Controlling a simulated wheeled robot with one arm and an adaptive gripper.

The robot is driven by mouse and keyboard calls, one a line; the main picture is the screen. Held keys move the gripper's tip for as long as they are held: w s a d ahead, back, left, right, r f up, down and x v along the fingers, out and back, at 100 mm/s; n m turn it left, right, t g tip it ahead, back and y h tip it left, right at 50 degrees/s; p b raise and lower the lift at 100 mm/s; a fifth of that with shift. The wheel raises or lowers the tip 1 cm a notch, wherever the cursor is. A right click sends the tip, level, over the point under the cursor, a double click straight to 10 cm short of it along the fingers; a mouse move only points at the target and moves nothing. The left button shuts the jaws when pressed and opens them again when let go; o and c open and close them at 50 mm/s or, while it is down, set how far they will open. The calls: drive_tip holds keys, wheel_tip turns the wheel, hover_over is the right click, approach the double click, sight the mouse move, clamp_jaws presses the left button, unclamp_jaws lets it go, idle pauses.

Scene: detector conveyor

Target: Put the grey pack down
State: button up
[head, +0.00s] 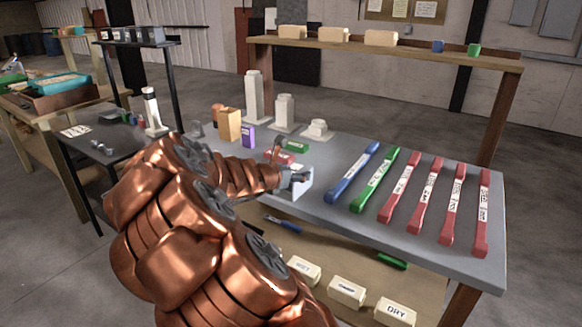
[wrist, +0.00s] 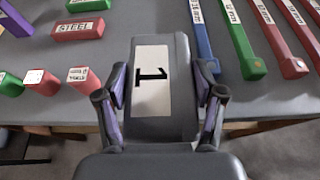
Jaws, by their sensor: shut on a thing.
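The grey pack (wrist: 178,50) is a dark grey block with a white label bearing a black mark. In the wrist view it lies between the two fingers of my gripper (wrist: 162,78), which is shut on its sides. In the head view my gripper (head: 291,180) is at the near edge of the grey table (head: 330,172), left of the blue bar.
Right of the pack lie a blue bar (head: 352,172), a green bar (head: 375,181) and several red bars (head: 428,194). Left of it in the wrist view are a red STEEL block (wrist: 78,28) and other small blocks. White stepped posts (head: 284,112) stand behind. Labelled white boxes (head: 346,291) sit below.

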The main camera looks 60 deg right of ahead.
drive_tip(key=shift+w+d+f+p, duration=0.3)
drive_tip(key=shift+w+d+f, duration=0.45)
drive_tip(key=shift+w+d, duration=0.45)
drive_tip(key=shift+w+d+f+p, duration=0.3)
drive_tip(key=shift+w+d+f, duration=0.45)
drive_tip(key=shift+w+d, duration=0.5)
drive_tip(key=shift+w+d+f+p, duration=0.3)
drive_tip(key=shift+w+d+f, duration=0.45)
drive_tip(key=shift+w+d, duration=0.45)
drive_tip(key=shift+s+f, duration=0.1)
drive_tip(key=shift+f, duration=0.05)
drive_tip(key=o, duration=1.5)
drive_tip(key=shift+r, duration=0.2)
drive_tip(key=v, duration=1.2)
drive_tip(key=shift+s+b, duration=0.1)
drive_tip(key=shift+b, duration=0.3)
